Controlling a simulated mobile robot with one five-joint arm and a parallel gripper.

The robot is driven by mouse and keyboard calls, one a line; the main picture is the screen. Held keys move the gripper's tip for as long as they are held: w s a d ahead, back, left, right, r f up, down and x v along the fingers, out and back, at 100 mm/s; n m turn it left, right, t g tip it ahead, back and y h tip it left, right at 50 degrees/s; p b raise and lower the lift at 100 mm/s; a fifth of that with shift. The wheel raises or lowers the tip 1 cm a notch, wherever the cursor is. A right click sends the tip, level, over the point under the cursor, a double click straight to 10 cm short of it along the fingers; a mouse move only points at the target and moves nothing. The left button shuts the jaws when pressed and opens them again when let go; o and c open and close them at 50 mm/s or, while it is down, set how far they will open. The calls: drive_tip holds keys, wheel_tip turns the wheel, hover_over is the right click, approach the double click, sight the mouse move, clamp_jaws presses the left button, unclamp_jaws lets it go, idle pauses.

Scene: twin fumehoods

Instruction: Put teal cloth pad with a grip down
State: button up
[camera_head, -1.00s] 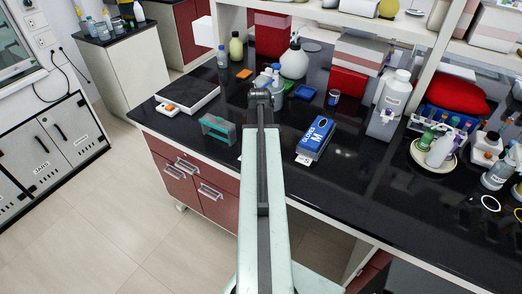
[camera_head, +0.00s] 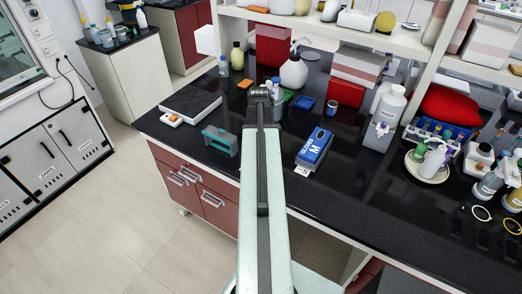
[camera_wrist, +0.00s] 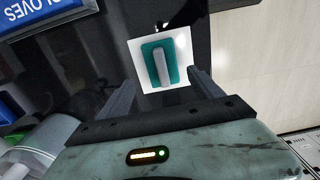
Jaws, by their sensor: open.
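In the wrist view the teal cloth pad (camera_wrist: 159,64) has a pale grey grip bar on top. It lies on a white square (camera_wrist: 183,43) against the dark bench top. My gripper (camera_wrist: 163,78) is open, with one finger either side of the pad's near part in the picture. I cannot tell whether the fingers touch it. In the head view my arm runs up the middle and ends in a dark tip; the fingers do not show clearly there, and I cannot make out the pad with its grip.
The blue gloves box (camera_head: 314,148) is right of my arm. A teal frame-like thing (camera_head: 220,141) stands left of it, near a white-edged slab (camera_head: 191,106). Dark bench front (camera_head: 350,205) is clear.

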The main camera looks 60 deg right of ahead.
drive_tip(key=shift+r, duration=0.9)
drive_tip(key=shift+f, duration=0.1)
drive_tip(key=shift+w, duration=0.1)
drive_tip(key=w+a, duration=0.7)
drive_tip(key=a, duration=0.4)
drive_tip(key=w+a, duration=0.6)
drive_tip(key=a, duration=0.6)
drive_tip(key=w+a, duration=0.7)
drive_tip(key=a, duration=2)
drive_tip(key=shift+w+a, duration=0.25)
drive_tip(key=shift+w, duration=0.15)
